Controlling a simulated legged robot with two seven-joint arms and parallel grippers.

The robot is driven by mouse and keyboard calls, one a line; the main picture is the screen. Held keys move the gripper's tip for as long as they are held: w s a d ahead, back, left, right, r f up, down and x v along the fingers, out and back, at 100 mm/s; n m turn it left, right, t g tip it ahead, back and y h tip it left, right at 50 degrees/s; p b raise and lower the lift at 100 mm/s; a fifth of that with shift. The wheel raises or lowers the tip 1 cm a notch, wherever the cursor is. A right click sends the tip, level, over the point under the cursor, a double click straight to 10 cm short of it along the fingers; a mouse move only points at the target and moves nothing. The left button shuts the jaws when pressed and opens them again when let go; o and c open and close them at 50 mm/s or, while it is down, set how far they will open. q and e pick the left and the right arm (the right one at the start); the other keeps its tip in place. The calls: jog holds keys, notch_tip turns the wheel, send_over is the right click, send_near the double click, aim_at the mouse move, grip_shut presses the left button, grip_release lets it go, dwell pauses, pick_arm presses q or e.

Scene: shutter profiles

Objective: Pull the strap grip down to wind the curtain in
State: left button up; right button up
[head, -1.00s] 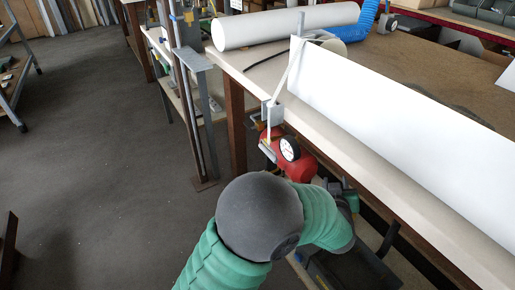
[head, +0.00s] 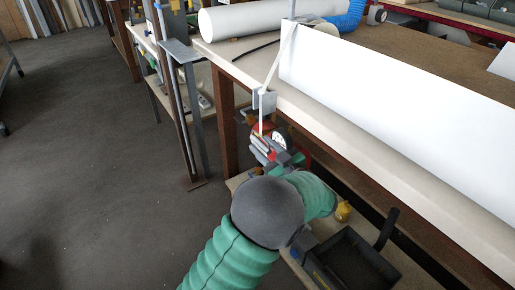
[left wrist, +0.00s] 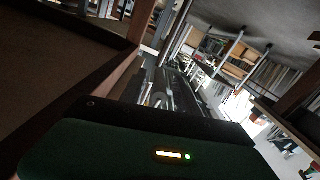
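A pale strap (head: 273,68) runs from a reel (head: 321,28) on the table down through a grey bracket (head: 263,101) at the table edge. Its lower end hangs just below the bracket. A long white sheet (head: 400,85), which looks like the curtain, stands along the table. My left gripper (head: 262,148) is at the strap's lower end, in front of a red machine. The strap grip cannot be made out apart from the gripper there. Whether the fingers are closed is unclear. The left wrist view shows mostly my dark gripper body and blurred grey parts. My right gripper is out of view.
The table edge (head: 330,125) runs diagonally just above my left arm. The red machine with a round gauge (head: 279,141) stands under it, close to the gripper. A dark bin (head: 352,262) and yellow bottle (head: 343,211) are on the lower shelf. The floor at left is clear.

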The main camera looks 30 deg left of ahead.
aim_at(251, 135)
pick_arm(q)
jog(key=shift+b+x, duration=0.35)
jog(key=shift+x, duration=1.25)
grip_shut()
